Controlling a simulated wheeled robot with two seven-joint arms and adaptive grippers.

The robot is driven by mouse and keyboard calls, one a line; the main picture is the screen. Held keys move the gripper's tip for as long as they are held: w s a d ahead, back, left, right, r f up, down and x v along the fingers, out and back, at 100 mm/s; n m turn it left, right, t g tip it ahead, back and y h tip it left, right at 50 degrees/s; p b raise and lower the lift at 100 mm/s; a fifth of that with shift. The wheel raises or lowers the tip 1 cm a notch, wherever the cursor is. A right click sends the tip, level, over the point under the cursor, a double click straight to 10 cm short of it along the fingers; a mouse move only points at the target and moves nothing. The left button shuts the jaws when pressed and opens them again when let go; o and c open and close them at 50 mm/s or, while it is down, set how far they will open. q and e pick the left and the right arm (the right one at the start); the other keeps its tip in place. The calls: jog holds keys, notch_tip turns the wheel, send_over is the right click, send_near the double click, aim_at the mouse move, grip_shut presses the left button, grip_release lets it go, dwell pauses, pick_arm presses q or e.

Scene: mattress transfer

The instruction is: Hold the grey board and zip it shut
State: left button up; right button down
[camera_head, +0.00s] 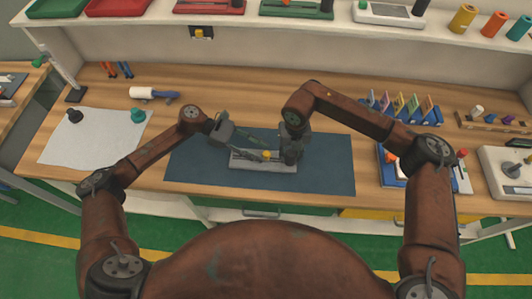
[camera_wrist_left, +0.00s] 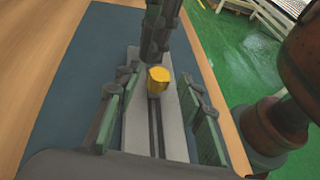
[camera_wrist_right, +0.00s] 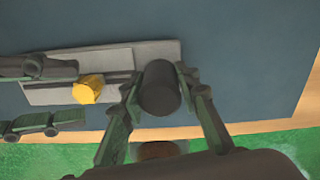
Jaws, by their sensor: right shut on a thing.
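The grey board (camera_head: 282,168) lies on the blue mat with a dark zip track along its length. The yellow zip pull (camera_wrist_left: 158,80) stands on the track, and it also shows in the right wrist view (camera_wrist_right: 88,88). My left gripper (camera_head: 258,150) is open, its fingers apart over the board on either side of the track, with the pull just ahead of the fingertips. My right gripper (camera_wrist_right: 158,90) is shut on a dark cylinder (camera_wrist_right: 160,90) at the board's right end, beside the pull. Where the cylinder meets the board is hidden.
The blue mat (camera_head: 335,175) has free room right of the board. A white cloth (camera_head: 90,145) and a white-and-blue tool (camera_head: 150,93) lie at left. A rack of coloured pieces (camera_head: 400,106) and a blue tray (camera_head: 392,178) stand at right. A shelf runs along the back.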

aim_at(266, 154)
pick_arm(q)
jog(key=shift+x, duration=1.6)
jog(key=shift+c, duration=0.7)
grip_shut()
jog(key=shift+a, duration=0.15)
